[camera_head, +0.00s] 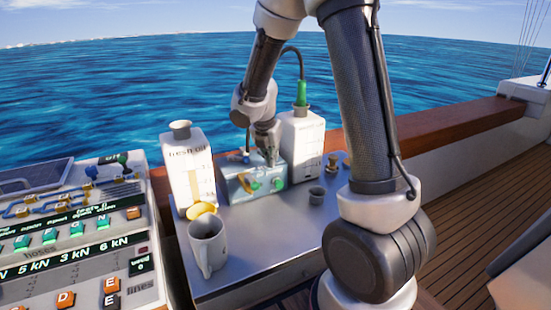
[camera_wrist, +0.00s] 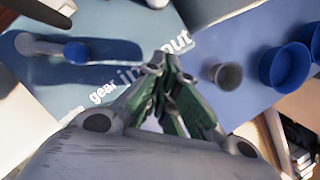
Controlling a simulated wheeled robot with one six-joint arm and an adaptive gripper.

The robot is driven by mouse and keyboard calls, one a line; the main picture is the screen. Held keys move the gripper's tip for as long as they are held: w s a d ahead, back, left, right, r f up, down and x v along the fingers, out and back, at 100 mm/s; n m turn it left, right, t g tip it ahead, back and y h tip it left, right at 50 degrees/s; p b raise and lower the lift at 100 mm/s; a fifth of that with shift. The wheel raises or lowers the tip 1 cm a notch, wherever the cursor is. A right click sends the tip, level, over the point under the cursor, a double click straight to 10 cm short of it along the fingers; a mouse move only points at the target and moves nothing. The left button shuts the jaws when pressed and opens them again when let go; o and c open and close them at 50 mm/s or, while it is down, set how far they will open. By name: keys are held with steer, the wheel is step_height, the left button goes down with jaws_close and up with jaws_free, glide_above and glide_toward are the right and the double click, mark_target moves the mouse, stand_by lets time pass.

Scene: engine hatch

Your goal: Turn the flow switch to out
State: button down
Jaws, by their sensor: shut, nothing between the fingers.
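A light blue-grey box (camera_head: 238,190) with yellow and green fittings on its front stands at the back of the metal top. In the wrist view its top (camera_wrist: 120,25) carries the printed words "gear", "in" and "out" (camera_wrist: 177,42). A silver lever with a blue end (camera_wrist: 75,52) lies to the left of the words. My gripper (camera_wrist: 165,62) is shut and empty, with its green-padded fingertips at the "in" and "out" labels. It points down over the box in the head view (camera_head: 270,160). I cannot make out the flow switch itself; the fingers may hide it.
A "fresh oil" bottle (camera_head: 190,165) stands left of the box, and a white container (camera_head: 303,145) with a green-ended hose stands behind it to the right. A grey mug (camera_head: 208,250), a yellow object (camera_head: 202,209) and a small dark cup (camera_head: 317,195) are in front. A control panel (camera_head: 70,240) is at left.

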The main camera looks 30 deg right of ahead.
steer(key=d+v, duration=0.1)
steer(key=v, duration=0.8)
steer(key=s+d+r+m+t+y, duration=0.1)
steer(key=s+r+m, duration=0.3)
steer(key=s+m, duration=0.8)
steer(key=s+d+r+m+t+y, duration=0.1)
steer(key=s+r+m, duration=0.3)
steer(key=s+m, duration=0.9)
steer(key=shift+s+r+m+y, duration=0.15)
steer(key=shift+s+m+y, duration=0.1)
steer(key=shift+m+y, duration=0.3)
